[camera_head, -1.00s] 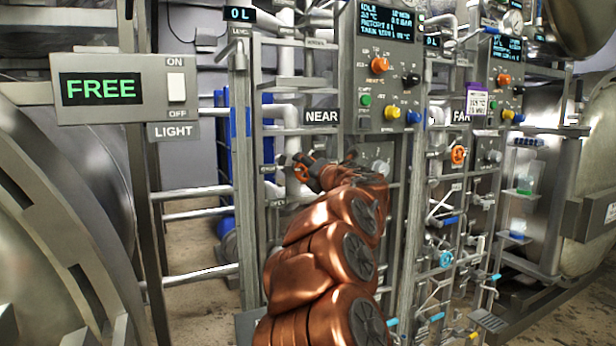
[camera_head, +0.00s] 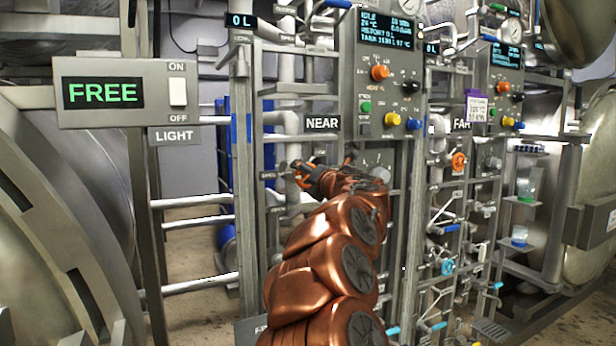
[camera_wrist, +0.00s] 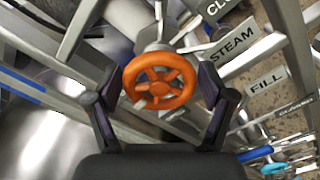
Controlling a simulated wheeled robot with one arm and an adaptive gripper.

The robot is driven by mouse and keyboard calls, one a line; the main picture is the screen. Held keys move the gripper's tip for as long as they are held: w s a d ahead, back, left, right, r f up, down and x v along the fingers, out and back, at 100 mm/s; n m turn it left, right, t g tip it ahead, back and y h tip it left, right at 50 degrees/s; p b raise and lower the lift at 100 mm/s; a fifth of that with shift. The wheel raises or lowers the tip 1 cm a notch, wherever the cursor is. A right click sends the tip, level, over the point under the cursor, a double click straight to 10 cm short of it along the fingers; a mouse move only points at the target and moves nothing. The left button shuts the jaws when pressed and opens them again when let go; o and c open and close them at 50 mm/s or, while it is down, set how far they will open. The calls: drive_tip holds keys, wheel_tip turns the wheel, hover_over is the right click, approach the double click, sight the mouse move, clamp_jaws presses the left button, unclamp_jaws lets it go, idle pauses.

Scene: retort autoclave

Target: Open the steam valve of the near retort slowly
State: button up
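The orange steam valve handwheel (camera_wrist: 160,82) shows in the wrist view, beside a label reading STEAM (camera_wrist: 228,47). My gripper (camera_wrist: 160,86) has its two dark fingers spread apart, one on each side of the wheel. A gap seems to show between the fingers and the rim; I cannot tell if either touches. In the head view my gripper (camera_head: 303,172) is at the near retort's pipe rack, left of the panel and below the NEAR sign (camera_head: 322,123). A bit of orange shows at its tip, and my copper arm hides part of the rack.
The near control panel (camera_head: 391,60) stands just right of my gripper. An orange handwheel (camera_head: 458,163) sits on the far rack. Steel pipes and a FILL label (camera_wrist: 267,80) crowd the wheel. A light switch box (camera_head: 126,93) reading FREE is at left.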

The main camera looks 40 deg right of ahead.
drive_tip(key=shift+o, duration=0.7)
drive_tip(key=v, duration=1.2)
drive_tip(key=shift+r, duration=0.1)
